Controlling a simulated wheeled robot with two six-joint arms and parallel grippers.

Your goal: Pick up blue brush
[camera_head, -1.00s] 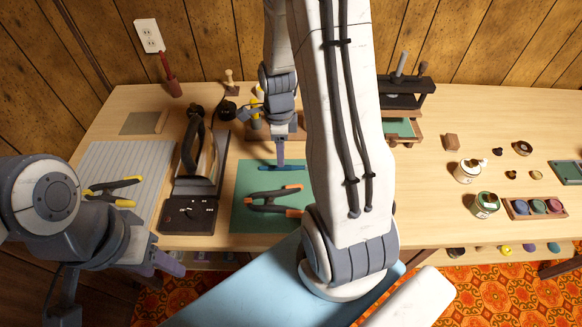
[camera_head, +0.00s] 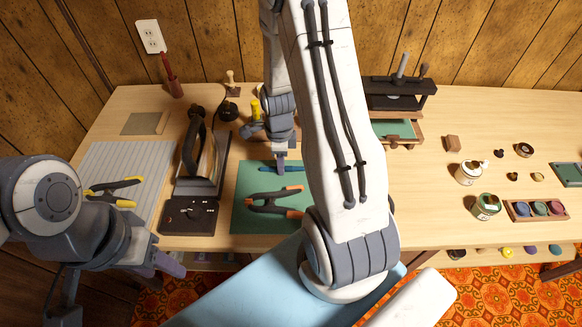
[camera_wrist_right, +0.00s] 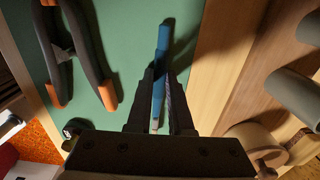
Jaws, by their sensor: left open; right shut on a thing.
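The blue brush (camera_head: 268,168) lies at the far side of the green mat (camera_head: 243,208). My right gripper (camera_head: 280,170) comes down on it from above and is shut on its middle. In the right wrist view the blue brush (camera_wrist_right: 162,62) sticks out beyond the fingertips of the right gripper (camera_wrist_right: 161,98), its shadow close beside it. I cannot tell whether it still touches the mat. My left gripper (camera_head: 168,262) is open and empty near the table's front edge, partly hidden by its own arm.
A black and orange clamp (camera_head: 270,201) lies on the mat near the brush, also seen in the right wrist view (camera_wrist_right: 72,45). A press (camera_head: 400,92) is at the back right. Small jars (camera_head: 486,206) stand further right.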

